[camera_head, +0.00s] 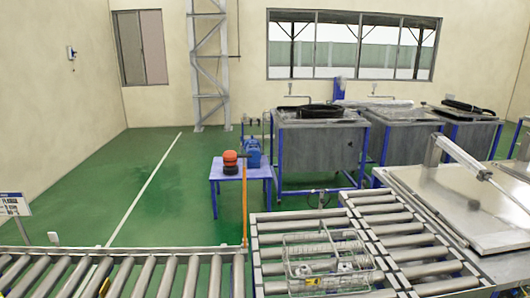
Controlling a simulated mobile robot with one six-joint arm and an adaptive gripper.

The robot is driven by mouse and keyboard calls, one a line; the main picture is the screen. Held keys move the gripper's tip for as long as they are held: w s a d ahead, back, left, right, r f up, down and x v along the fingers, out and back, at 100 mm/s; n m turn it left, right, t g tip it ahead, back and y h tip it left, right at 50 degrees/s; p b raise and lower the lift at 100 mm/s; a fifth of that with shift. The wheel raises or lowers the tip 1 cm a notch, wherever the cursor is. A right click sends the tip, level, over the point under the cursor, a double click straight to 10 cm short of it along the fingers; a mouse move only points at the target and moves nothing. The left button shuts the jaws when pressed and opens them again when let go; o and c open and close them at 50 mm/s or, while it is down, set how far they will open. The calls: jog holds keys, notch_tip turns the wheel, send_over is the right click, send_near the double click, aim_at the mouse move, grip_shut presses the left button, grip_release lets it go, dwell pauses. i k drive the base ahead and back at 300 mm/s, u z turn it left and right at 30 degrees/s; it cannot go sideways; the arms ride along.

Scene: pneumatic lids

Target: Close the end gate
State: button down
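A thin upright orange bar (244,205) stands at the right end of the left roller conveyor (150,272), beside the right roller section. It may be the end gate, but I cannot tell for sure. A wire basket (325,262) sits on the rollers of the right section (275,225). A large flat metal lid (455,205) lies at the right, with a pneumatic cylinder (455,150) slanting above it. My gripper is not in view.
A small blue table (240,172) with red and blue items stands behind the conveyors. Blue-framed metal tanks (320,155) line the back. Open green floor (165,190) lies behind the left conveyor. A sign (14,205) stands at the left edge.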

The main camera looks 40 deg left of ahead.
aim_at(240, 156)
jog(key=u, duration=0.35)
jog(key=i, duration=0.9)
jog(key=u, duration=0.6)
